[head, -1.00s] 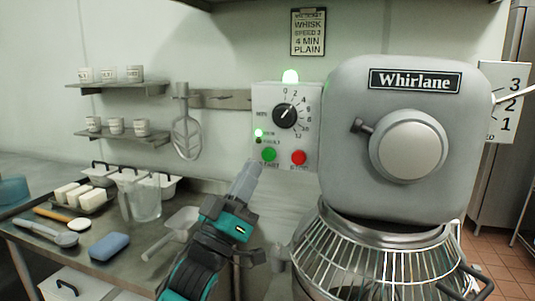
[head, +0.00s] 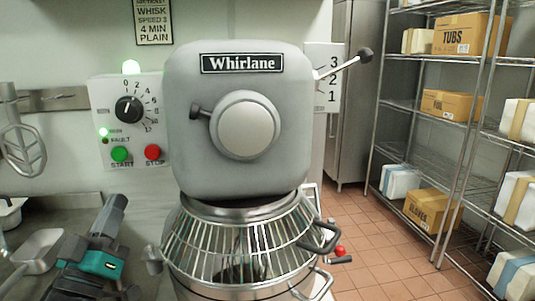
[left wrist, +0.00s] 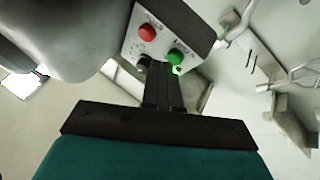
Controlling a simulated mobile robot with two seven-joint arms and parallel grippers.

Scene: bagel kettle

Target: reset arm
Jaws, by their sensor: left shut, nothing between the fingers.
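My left gripper (head: 112,212) is at the lower left of the head view, below the control box, with its fingers shut and empty. In the left wrist view its closed fingers (left wrist: 163,90) point toward the box's buttons; a gap between fingers and buttons cannot be judged there. The control box (head: 108,88) has a timer dial, a green start button (head: 121,154), a red stop button (head: 153,152) and lit green lamps. In the head view the fingers are below the buttons, apart from them. The Whirlane mixer (head: 240,120) stands beside the box. My right gripper is not in view.
The mixer's wire guard (head: 240,245) and bowl handles are right of my left gripper. A speed lever (head: 350,65) sticks out at the mixer's upper right. Shelves with boxes (head: 470,33) stand at right, with open tiled floor (head: 375,260) before them. A scoop (head: 38,250) lies at left.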

